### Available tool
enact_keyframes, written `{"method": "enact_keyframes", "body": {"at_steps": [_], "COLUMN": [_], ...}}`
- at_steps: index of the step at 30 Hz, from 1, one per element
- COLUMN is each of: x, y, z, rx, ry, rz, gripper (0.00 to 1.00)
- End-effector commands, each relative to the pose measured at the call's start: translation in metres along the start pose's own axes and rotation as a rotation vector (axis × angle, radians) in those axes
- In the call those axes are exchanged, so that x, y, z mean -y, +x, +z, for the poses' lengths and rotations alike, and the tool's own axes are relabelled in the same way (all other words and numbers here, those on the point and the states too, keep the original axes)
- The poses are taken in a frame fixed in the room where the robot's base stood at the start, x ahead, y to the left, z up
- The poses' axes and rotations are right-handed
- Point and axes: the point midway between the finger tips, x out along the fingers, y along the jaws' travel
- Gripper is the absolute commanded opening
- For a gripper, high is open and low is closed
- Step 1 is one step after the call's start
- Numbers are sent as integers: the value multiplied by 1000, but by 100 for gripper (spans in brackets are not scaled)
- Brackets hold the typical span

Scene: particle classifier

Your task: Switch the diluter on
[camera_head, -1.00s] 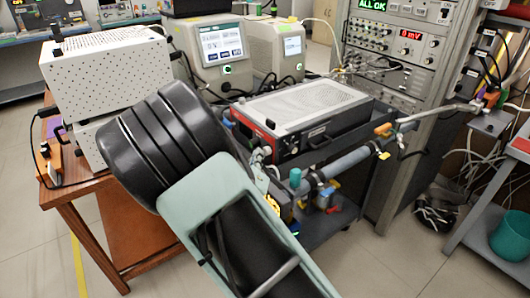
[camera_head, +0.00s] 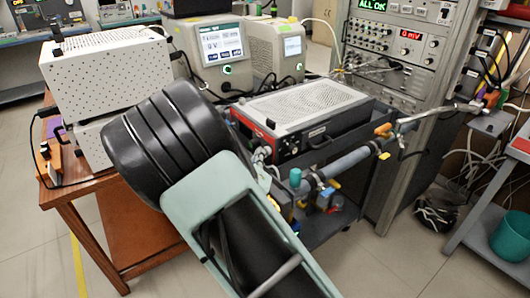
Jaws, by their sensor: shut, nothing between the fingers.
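No label that I can read marks the diluter, so I cannot tell for certain which device it is. A box with a perforated silver lid (camera_head: 305,101) and a red-edged front sits on the dark cart in the middle. No switch on the box can be made out clearly.
Two instruments with lit screens, a larger one (camera_head: 222,52) and a smaller one (camera_head: 277,50), stand behind. A white perforated box (camera_head: 108,78) sits on the wooden table (camera_head: 72,204) at left. Pipes and valves (camera_head: 345,163) run along the cart's front. A grey rack (camera_head: 400,75) stands at right.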

Motion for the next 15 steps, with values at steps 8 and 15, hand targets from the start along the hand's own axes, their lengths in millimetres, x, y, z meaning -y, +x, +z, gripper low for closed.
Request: {"method": "enact_keyframes", "body": {"at_steps": [8, 15], "x": [-2, -4], "y": [3, 5], "z": [2, 4], "rx": [1, 1], "ry": [0, 0], "rz": [1, 2], "gripper": [0, 0]}}
